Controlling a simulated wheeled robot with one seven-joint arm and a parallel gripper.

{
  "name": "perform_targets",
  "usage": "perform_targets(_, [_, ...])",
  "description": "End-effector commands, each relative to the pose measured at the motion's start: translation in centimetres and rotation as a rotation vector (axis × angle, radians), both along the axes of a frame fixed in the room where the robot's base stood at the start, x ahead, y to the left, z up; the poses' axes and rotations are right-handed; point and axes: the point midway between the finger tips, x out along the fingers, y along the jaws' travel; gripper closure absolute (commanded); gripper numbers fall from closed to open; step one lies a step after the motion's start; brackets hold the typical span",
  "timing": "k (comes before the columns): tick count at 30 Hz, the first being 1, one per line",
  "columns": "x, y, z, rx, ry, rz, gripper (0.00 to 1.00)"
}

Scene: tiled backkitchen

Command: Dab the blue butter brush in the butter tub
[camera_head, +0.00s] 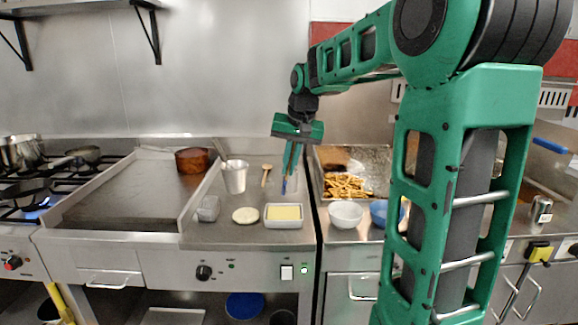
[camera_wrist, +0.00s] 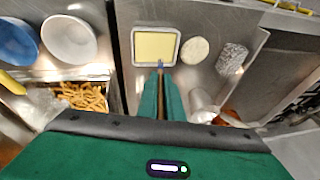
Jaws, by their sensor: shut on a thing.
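The butter tub (camera_head: 284,223) is a white rectangular tub with pale yellow butter, standing near the front of the steel counter. It also shows in the wrist view (camera_wrist: 136,62), just beyond my fingertips. My gripper (camera_head: 289,176) points down behind the tub, shut on the blue butter brush (camera_head: 284,187). Whether the tip touches the tub I cannot tell.
Right are a fries tray (camera_head: 346,187), a white bowl (camera_head: 345,214) and a blue bowl (camera_head: 380,212).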

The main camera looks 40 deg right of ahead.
Motion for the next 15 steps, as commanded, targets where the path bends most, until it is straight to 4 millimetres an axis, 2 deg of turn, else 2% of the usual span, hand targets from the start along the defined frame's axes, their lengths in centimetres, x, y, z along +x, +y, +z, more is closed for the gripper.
perform_targets(15, [0.0,0.0,-4.5,0.001,0.001,0.000,1.00])
